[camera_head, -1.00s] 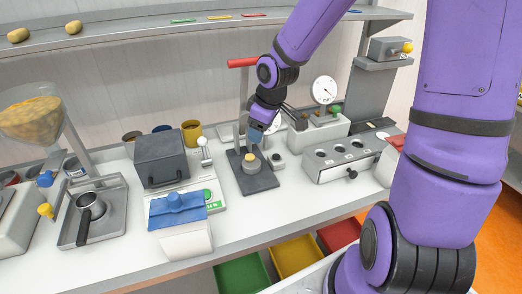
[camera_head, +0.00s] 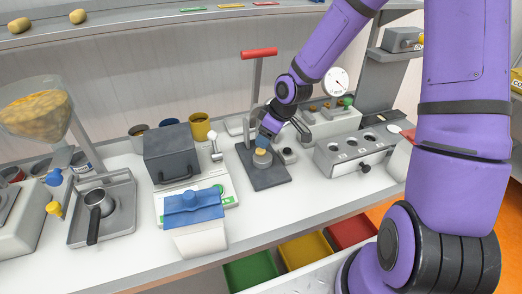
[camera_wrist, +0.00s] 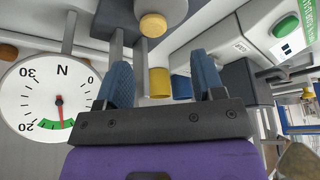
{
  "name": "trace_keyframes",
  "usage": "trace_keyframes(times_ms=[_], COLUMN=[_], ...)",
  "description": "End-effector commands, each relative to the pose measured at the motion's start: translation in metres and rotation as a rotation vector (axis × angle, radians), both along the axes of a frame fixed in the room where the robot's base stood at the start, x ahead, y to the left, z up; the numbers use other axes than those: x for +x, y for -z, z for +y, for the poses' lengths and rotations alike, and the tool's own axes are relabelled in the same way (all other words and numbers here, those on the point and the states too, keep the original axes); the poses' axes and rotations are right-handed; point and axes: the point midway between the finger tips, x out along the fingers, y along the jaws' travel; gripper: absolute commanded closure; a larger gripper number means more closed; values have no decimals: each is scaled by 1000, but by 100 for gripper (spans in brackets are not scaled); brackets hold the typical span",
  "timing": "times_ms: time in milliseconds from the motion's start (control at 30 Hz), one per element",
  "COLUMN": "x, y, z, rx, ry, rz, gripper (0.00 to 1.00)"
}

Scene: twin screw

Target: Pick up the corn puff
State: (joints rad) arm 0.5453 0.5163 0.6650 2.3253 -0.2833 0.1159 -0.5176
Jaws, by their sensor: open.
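A round tan piece, which looks like the corn puff (camera_wrist: 153,25), sits on a grey cylinder at the base of the press, beyond my fingertips in the wrist view. In the head view, my gripper (camera_head: 265,139) is right above the press base (camera_head: 268,177) and partly hides the tan piece. In the wrist view, my gripper (camera_wrist: 163,78) shows two blue fingers spread apart with nothing between them.
The red-handled press lever (camera_head: 259,54) rises just behind my gripper. A dial gauge (camera_head: 336,81) and a block with several holes (camera_head: 352,152) stand to the right. A dark grey box (camera_head: 172,153) and blue-lidded container (camera_head: 194,203) stand left.

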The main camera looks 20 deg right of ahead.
Motion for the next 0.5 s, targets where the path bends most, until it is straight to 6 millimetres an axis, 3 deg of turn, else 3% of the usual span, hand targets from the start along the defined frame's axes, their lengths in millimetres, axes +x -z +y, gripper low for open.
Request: trace_keyframes(times_ms=[267, 500], x=[3, 14], y=[12, 41], z=[2, 5], rx=[1, 0], ry=[0, -1], rz=[2, 3], gripper=[38, 38])
